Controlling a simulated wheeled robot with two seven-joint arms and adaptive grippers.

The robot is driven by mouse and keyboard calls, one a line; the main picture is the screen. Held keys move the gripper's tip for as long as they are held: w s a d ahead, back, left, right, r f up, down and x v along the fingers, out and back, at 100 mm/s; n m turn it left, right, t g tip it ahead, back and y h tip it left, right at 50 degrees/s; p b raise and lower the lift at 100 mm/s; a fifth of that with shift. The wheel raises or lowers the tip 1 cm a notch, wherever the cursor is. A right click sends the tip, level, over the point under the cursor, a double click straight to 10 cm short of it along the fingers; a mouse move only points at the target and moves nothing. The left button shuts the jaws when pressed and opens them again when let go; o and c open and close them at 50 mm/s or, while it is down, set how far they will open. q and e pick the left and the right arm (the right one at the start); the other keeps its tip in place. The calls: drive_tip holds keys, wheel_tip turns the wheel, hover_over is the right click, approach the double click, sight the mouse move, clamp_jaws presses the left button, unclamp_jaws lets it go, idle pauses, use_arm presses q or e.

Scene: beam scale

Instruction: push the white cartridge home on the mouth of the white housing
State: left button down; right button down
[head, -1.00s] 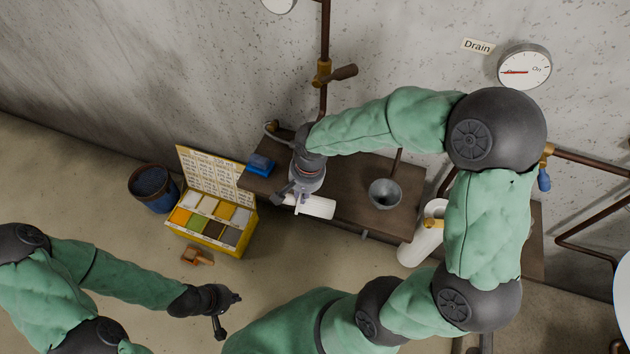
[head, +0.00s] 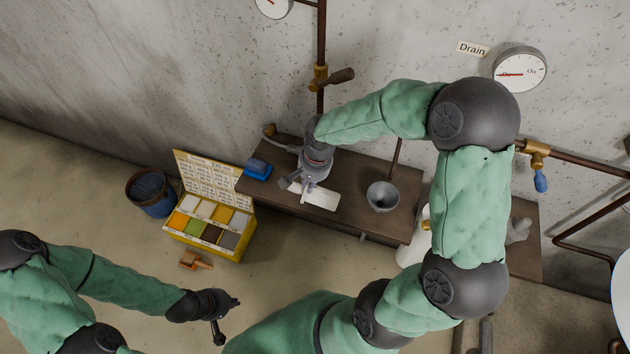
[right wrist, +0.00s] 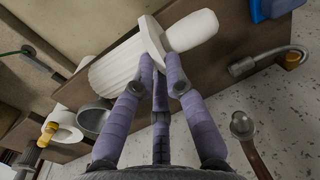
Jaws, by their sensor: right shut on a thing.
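The white cartridge (head: 322,197) is a ribbed cylinder with a flange and a smooth, narrower end. My right gripper (head: 308,184) is shut on it near the flange, at the bench's front edge. The right wrist view shows the cartridge (right wrist: 116,76) tilted across the fingers (right wrist: 158,75); I cannot tell whether it touches the bench. The white housing (head: 408,252) stands in front of the bench, right of the cartridge and apart from it. My right arm hides much of it, including most of its mouth. My left gripper (head: 228,318) is empty, low at the left, its fingers apart.
The brown bench (head: 350,172) carries a grey funnel-like bowl (head: 383,195) and a blue block (head: 257,169). A yellow compartment box (head: 208,222), a blue bin (head: 152,191) and an orange-brown piece (head: 195,260) stand on the floor at left. Pipes and a valve (head: 333,78) line the wall.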

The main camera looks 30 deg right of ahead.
drive_tip(key=shift+w+d+f+b, duration=0.3)
drive_tip(key=shift+w+d+f, duration=0.6)
drive_tip(key=shift+f, duration=0.7)
drive_tip(key=shift+w+d+f+b, duration=0.25)
drive_tip(key=shift+w+d+f, duration=0.55)
drive_tip(key=shift+f, duration=0.75)
drive_tip(key=shift+w+d+f+b, duration=0.3)
drive_tip(key=shift+w+d+f, duration=0.6)
drive_tip(key=shift+f, duration=0.7)
drive_tip(key=shift+a, duration=0.1)
drive_tip(key=shift+f, duration=0.25)
drive_tip(key=c, duration=1.3)
unclamp_jaws()
drive_tip(key=shift+r, duration=0.1)
